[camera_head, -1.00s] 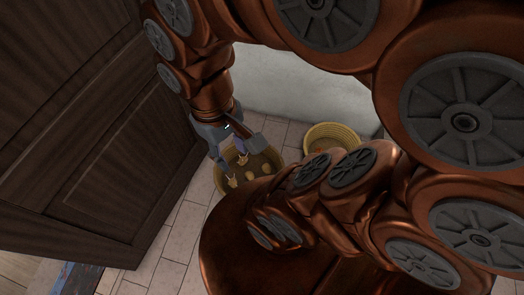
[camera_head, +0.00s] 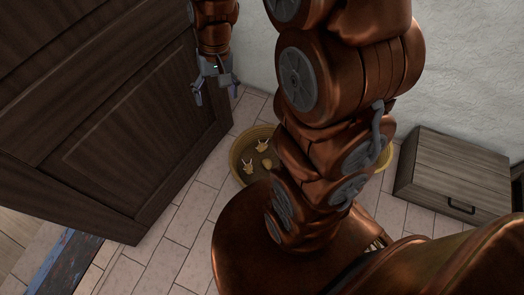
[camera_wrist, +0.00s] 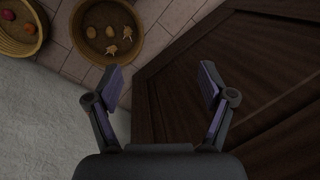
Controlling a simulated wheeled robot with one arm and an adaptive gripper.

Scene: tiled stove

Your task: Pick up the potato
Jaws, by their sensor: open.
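My gripper (camera_head: 214,93) is open and empty, held in front of the dark wooden cabinet and apart from the round wicker basket (camera_head: 236,163). In the wrist view my gripper's open fingers (camera_wrist: 160,68) have nothing between them. The basket (camera_wrist: 78,45) there holds a few rounded yellowish-tan lumps, one of them a likely potato (camera_wrist: 91,32), and two spiky tan pieces (camera_wrist: 127,33). In the head view a rounded lump (camera_head: 267,163) shows beside the spiky pieces, and my arm hides part of the basket. I cannot tell for sure which lump is the potato.
A second wicker basket (camera_wrist: 31,50) with reddish and orange round items stands beside the first. The tall dark cabinet (camera_head: 130,125) is on the left. A low wooden drawer box (camera_head: 455,170) stands at the right by the white wall (camera_head: 470,80). Floor tiles (camera_head: 190,215) are clear in front.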

